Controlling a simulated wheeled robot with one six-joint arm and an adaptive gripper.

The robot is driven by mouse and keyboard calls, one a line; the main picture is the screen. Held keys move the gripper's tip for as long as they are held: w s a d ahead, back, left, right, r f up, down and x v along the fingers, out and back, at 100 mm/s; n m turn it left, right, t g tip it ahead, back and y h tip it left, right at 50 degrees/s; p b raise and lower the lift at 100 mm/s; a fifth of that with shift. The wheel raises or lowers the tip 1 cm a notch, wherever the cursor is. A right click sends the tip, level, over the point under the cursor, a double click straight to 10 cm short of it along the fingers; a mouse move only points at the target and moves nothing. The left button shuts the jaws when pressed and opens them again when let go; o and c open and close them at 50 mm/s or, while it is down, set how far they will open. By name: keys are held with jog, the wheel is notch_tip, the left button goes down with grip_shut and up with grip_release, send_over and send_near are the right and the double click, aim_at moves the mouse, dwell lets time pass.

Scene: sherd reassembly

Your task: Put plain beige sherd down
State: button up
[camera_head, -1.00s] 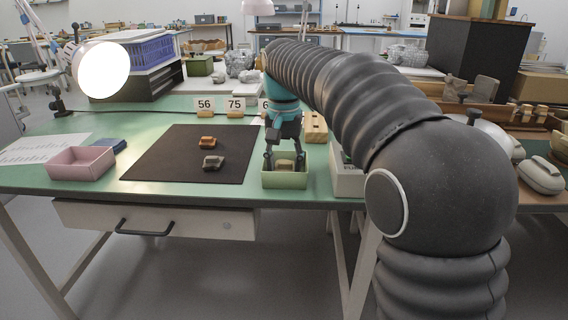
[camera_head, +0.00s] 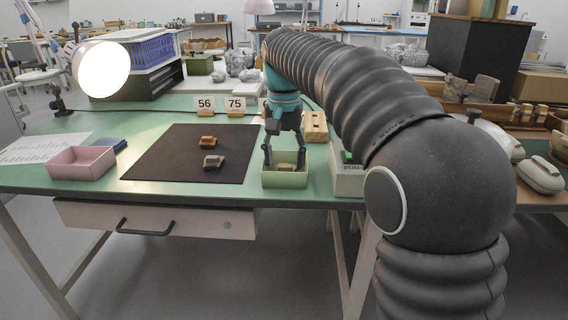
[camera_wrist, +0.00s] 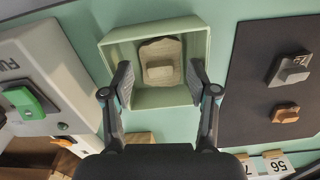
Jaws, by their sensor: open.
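The plain beige sherd (camera_wrist: 160,60) lies in the green tray (camera_wrist: 193,27), with a raised block-like part on its upper side. In the head view the green tray (camera_head: 285,182) stands at the table's front edge, and the sherd is mostly hidden there by the tray wall and fingers. My gripper (camera_wrist: 161,88) is open, its two fingers apart on either side of the sherd with gaps between. In the head view my gripper (camera_head: 285,168) is over the tray with its fingertips near the rim.
A dark mat (camera_head: 190,153) left of the tray holds an orange-brown sherd (camera_head: 208,142) and a grey sherd (camera_head: 213,162). A pink tray (camera_head: 82,164) stands farther left. A white box with a green button (camera_wrist: 45,85) is close beside the green tray. Number cards (camera_head: 235,104) stand behind.

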notch_tip(320, 180, up, 10)
jog(key=p, duration=0.2)
jog(key=s+d+t, duration=0.2)
jog(key=s+d, duration=0.5)
jog(key=s+d+f+n+t, duration=0.1)
jog(key=s+d+f, duration=0.4)
jog(key=s+f, duration=0.4)
jog(key=s+d+f+t, duration=0.2)
jog(key=s+d+f, duration=0.2)
jog(key=s+f, duration=0.5)
jog(key=shift+s+d+n, duration=0.4)
jog(key=shift+s, duration=0.7)
